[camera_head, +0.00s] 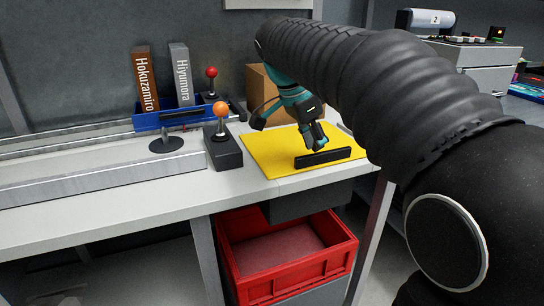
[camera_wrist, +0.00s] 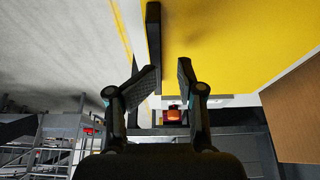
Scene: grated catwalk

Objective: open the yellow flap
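The yellow flap (camera_head: 262,151) lies flat and closed in the white worktop. A black bar handle (camera_head: 335,155) runs along its front part. My gripper (camera_head: 314,142) hangs just above the handle. In the wrist view the flap (camera_wrist: 225,45) fills the upper right, and the handle (camera_wrist: 153,35) lines up with the left fingertip. My gripper (camera_wrist: 169,68) is open there, with an empty gap between the fingertips. I cannot tell whether a finger touches the handle.
A joystick box with an orange knob (camera_head: 221,109) stands left of the flap. A cardboard box (camera_head: 257,83) stands behind it. A blue holder (camera_head: 152,121) with two binders is farther left. A red crate (camera_head: 287,278) sits below the worktop.

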